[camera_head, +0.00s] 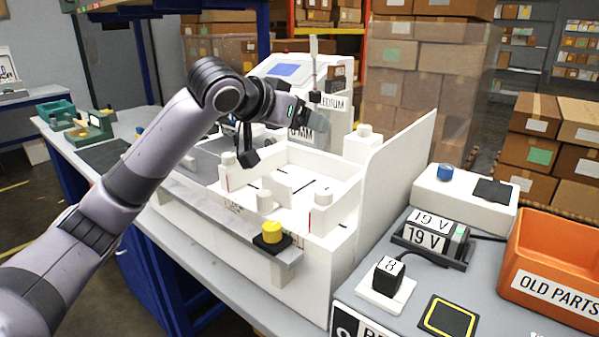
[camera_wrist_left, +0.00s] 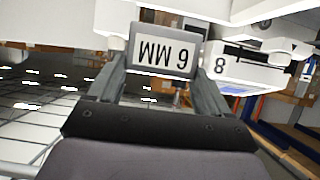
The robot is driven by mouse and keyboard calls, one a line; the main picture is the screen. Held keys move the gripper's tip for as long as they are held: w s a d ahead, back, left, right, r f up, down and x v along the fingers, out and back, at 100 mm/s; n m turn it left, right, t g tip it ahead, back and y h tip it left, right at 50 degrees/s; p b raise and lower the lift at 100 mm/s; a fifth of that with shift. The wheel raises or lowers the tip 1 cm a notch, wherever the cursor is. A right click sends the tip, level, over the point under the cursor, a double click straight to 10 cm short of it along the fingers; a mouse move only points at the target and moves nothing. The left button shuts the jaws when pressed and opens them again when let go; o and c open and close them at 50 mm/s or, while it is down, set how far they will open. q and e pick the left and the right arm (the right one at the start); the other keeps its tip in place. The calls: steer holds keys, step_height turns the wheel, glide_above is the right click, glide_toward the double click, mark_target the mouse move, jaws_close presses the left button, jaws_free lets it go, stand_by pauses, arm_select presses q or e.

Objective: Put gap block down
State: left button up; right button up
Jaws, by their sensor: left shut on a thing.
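The gap block (camera_wrist_left: 160,68) is a grey block with a white face marked "6 MM", upside down in the left wrist view. The two dark fingers of my left gripper (camera_wrist_left: 160,88) are shut on it, one on each side. In the head view, my left arm reaches over the white plotter (camera_head: 345,200), with my left gripper (camera_head: 308,116) near its back edge. The block is small and partly covered there, so I cannot tell if it touches anything. My right gripper is not in view.
A tall white panel (camera_head: 398,180) stands at the plotter's right side. A yellow knob (camera_head: 272,232) sits on its front ledge.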

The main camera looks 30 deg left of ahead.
arm_select(q)
step_height(320, 180, down, 5)
steer(key=shift+b, duration=0.35)
steer(key=shift+f, duration=0.4)
step_height(320, 180, down, 3)
steer(key=shift+f+b, duration=0.2)
steer(key=shift+b, duration=0.25)
steer(key=o, duration=1.1)
steer(key=shift+f, duration=0.1)
